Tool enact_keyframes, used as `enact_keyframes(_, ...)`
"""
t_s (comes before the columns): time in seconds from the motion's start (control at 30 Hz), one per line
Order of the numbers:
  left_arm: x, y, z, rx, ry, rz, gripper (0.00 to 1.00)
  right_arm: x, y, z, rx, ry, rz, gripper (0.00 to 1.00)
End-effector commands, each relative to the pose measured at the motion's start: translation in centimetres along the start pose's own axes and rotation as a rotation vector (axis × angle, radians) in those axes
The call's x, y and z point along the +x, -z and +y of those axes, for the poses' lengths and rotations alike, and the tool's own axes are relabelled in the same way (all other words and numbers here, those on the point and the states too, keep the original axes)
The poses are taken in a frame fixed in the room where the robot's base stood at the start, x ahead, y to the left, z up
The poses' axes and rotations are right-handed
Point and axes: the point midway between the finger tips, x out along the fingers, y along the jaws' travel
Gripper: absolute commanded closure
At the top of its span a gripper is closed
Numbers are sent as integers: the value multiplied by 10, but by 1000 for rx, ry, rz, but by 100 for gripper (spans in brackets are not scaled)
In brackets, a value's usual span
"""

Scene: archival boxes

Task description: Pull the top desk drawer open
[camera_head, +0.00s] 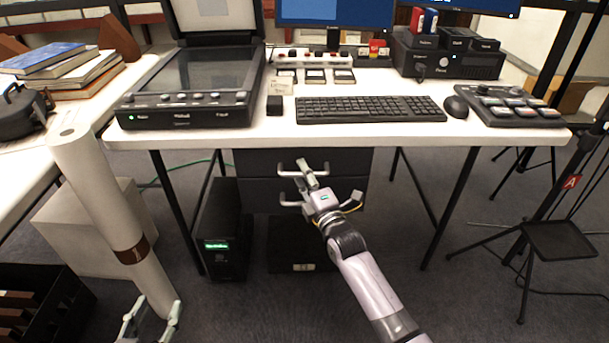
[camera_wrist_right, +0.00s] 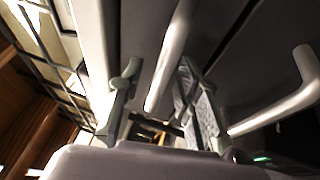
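The dark drawer unit (camera_head: 350,165) stands under the white desk (camera_head: 270,131), with two pale bar handles on its front. The top drawer handle (camera_head: 284,174) is just below the desktop, and the lower handle (camera_head: 288,203) is under it. My right gripper (camera_head: 313,176) is at the top handle. In the right wrist view its fingers (camera_wrist_right: 162,98) are apart, with the top handle bar (camera_wrist_right: 172,55) between them; contact is unclear. The top drawer looks closed.
A black computer tower (camera_head: 225,230) stands left of the drawers. Dark desk legs (camera_head: 448,208) stand on both sides. The desktop holds a scanner (camera_head: 190,85), keyboard (camera_head: 370,109) and mouse (camera_head: 455,106). A tripod stand (camera_head: 558,240) is at right. Floor in front of the drawers is mostly clear.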

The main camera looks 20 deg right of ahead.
Motion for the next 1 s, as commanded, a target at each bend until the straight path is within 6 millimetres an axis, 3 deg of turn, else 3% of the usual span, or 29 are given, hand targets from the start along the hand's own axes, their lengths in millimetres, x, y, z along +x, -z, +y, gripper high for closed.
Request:
enact_keyframes(0.13, 0, 0, 0, 0, 0, -1, 60, 0, 0, 0, 0, 0, 0, 70)
enact_keyframes(0.6, 0, 0, 0, 0, 0, -3, 60, 0, 0, 0, 0, -1, 0, 100)
enact_keyframes(1.0, 0, 0, 0, -1, 0, -3, 60, 0, 0, 0, 0, 0, 0, 100)
